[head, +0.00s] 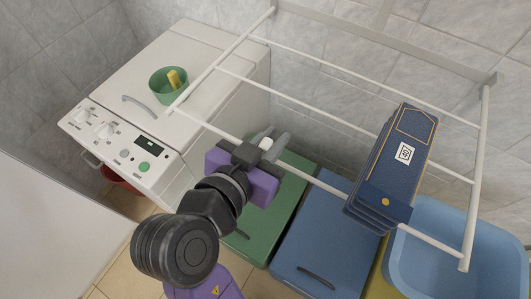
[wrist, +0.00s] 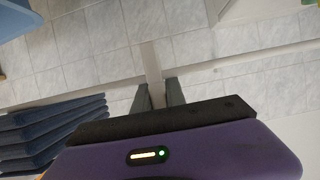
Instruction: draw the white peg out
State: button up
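The white peg (head: 266,143) shows as a small pale piece between the grey fingers of my gripper (head: 277,146), beside the front rail of the white rack (head: 325,186). In the wrist view a pale upright strip (wrist: 154,92), which looks like the peg, fills the narrow gap between the fingertips of my gripper (wrist: 157,90). The fingers appear closed on it. My gripper's purple and black body hides part of the front rail. How the peg meets the rail cannot be made out.
A dark blue folded stack (head: 402,165) marked 40 lies over the rack at right. Below are a green lid (head: 275,215), a blue lid (head: 328,245) and a light blue basin (head: 465,240). A white washing machine (head: 190,60) with a green bowl (head: 160,88) stands at left.

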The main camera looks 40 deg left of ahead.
grip_shut()
